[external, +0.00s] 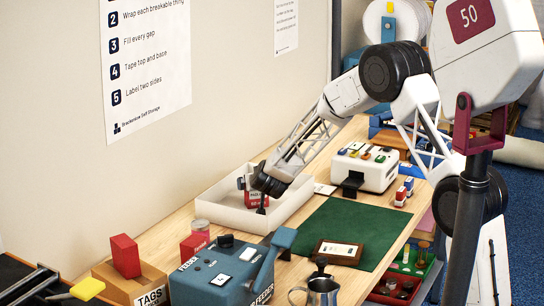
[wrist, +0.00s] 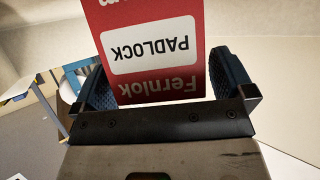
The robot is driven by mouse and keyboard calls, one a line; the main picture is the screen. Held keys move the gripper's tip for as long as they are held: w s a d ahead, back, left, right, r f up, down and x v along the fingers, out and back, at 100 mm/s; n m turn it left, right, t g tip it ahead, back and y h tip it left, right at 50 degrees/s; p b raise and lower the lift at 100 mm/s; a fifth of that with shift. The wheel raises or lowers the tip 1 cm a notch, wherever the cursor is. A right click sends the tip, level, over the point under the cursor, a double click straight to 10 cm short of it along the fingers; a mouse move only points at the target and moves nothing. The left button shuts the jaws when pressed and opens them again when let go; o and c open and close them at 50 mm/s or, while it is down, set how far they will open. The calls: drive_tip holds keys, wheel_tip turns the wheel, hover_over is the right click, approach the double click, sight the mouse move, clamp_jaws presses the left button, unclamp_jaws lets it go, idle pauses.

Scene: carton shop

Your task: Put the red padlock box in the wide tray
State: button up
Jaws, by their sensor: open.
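The red padlock box (wrist: 150,55), with a white label reading PADLOCK, stands between the two blue fingers of my gripper (wrist: 162,84) in the wrist view. The fingers are open, one on each side of it. In the external view the red box (external: 252,200) is inside the wide white tray (external: 223,215), partly hidden by my gripper (external: 254,196). I cannot tell whether the box's base rests flat on the tray floor.
Another red box (external: 194,246) is beside a clear jar. A green mat (external: 345,226) lies right of the tray, with a white label machine (external: 366,168) behind it.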

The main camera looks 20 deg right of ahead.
drive_tip(key=shift+s+r, duration=0.1)
drive_tip(key=shift+r, duration=0.05)
drive_tip(key=shift+v, duration=0.9)
wheel_tip(320, 180, up, 8)
drive_tip(key=s, duration=0.2)
drive_tip(key=shift+s+r, duration=0.15)
drive_tip(key=shift+s, duration=0.2)
